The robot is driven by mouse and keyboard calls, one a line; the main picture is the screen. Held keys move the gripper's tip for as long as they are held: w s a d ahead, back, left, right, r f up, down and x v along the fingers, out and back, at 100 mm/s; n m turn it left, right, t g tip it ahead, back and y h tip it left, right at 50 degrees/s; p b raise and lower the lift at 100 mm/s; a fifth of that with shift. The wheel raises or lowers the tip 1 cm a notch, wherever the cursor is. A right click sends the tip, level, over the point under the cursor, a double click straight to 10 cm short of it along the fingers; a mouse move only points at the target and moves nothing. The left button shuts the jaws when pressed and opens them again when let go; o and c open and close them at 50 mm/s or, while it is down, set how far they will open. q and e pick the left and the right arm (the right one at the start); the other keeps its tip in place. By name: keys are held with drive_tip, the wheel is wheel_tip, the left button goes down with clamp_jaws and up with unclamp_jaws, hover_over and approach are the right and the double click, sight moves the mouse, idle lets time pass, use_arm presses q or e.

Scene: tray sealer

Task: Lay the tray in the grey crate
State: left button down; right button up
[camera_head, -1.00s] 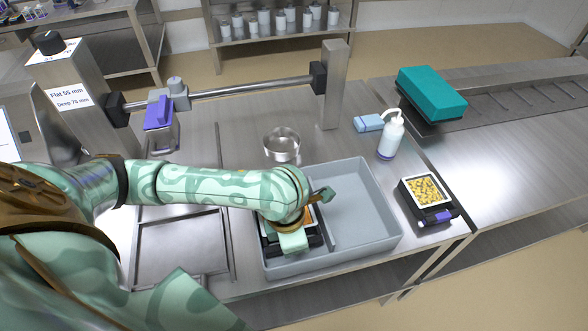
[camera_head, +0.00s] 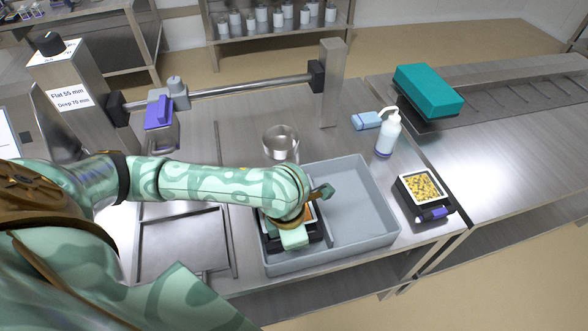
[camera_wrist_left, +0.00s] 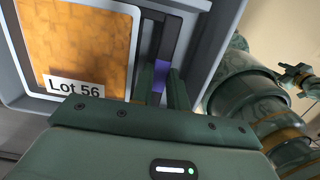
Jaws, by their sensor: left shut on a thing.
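The grey crate (camera_head: 370,250) stands on the steel table and has a divider inside. A black tray (camera_head: 275,243) with an orange filling lies over the left compartment, mostly hidden under my left arm. The wrist view shows this tray (camera_wrist_left: 85,40) with its "Lot 56" label, inside the grey crate walls. My left gripper (camera_wrist_left: 162,85) is shut on the tray's purple handle (camera_wrist_left: 163,68). I cannot tell whether the tray touches the crate floor.
A second black tray (camera_head: 441,211) with yellow filling and a purple handle sits right of the crate. A steel bowl (camera_head: 281,141), a white pump bottle (camera_head: 388,135) and a teal block (camera_head: 428,90) stand behind. The crate's right compartment (camera_head: 350,205) is empty.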

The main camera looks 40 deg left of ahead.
use_arm(q)
drive_tip(key=shift+r, duration=0.15)
use_arm(e)
drive_tip(key=shift+w+r, duration=0.1)
drive_tip(key=shift+r, duration=0.15)
use_arm(q)
drive_tip(key=c, duration=1.3)
unclamp_jaws()
drive_tip(key=c, duration=0.3)
